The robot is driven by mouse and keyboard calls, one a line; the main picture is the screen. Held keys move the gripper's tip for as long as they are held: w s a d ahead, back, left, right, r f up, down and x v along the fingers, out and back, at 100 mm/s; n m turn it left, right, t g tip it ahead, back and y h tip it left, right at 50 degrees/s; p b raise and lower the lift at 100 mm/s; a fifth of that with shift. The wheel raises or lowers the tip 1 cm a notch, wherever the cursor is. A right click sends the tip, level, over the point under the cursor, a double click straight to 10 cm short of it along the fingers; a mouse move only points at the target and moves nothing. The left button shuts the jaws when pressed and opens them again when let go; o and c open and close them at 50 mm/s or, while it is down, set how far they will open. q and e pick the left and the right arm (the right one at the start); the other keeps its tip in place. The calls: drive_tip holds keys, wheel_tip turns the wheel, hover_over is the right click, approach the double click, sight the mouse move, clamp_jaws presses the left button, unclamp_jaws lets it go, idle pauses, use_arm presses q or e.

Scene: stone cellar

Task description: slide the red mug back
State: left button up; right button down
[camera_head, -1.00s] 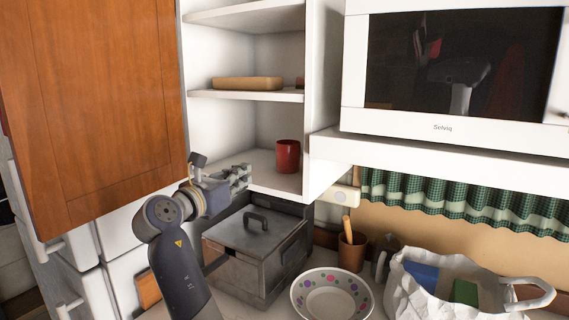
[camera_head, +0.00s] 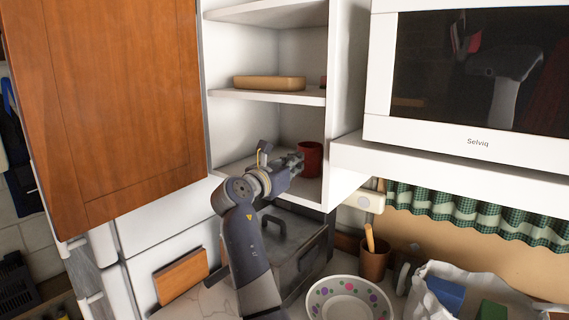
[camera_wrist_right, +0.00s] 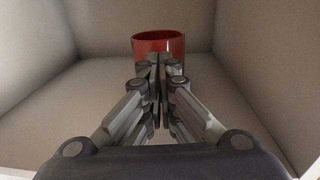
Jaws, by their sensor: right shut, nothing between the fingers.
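The red mug (camera_head: 312,158) stands upright on the bottom shelf (camera_head: 309,189) of the open cabinet, near its right wall. In the right wrist view the mug (camera_wrist_right: 149,43) is straight ahead, its lower part hidden behind the fingers. My right gripper (camera_head: 298,160) reaches into the cabinet from the left and front. Its fingers (camera_wrist_right: 160,60) are shut and empty, with the tips at the mug's near side. I cannot tell whether they touch it. My left gripper is not in view.
A tan block-like item (camera_head: 269,83) lies on the shelf above. The orange-brown cabinet door (camera_head: 110,110) stands open on the left. A microwave (camera_head: 470,140) is at right.

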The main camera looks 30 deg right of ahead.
sight(310, 155)
drive_tip(key=shift+w+d+r, duration=0.1)
drive_tip(key=shift+w+d, duration=0.1)
drive_tip(key=shift+d, duration=0.35)
drive_tip(key=shift+w+d, duration=0.1)
drive_tip(key=shift+w, duration=0.05)
drive_tip(key=shift+p, duration=0.3)
drive_tip(key=p+x, duration=0.4)
drive_tip(key=x, duration=0.2)
drive_tip(key=shift+w+d, duration=0.1)
drive_tip(key=shift+d, duration=0.15)
drive_tip(key=shift+w+d, duration=0.1)
drive_tip(key=shift+d, duration=0.1)
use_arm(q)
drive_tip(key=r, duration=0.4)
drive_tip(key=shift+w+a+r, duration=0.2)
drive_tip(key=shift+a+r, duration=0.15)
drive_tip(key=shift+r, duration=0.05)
use_arm(e)
drive_tip(key=shift+a, duration=0.1)
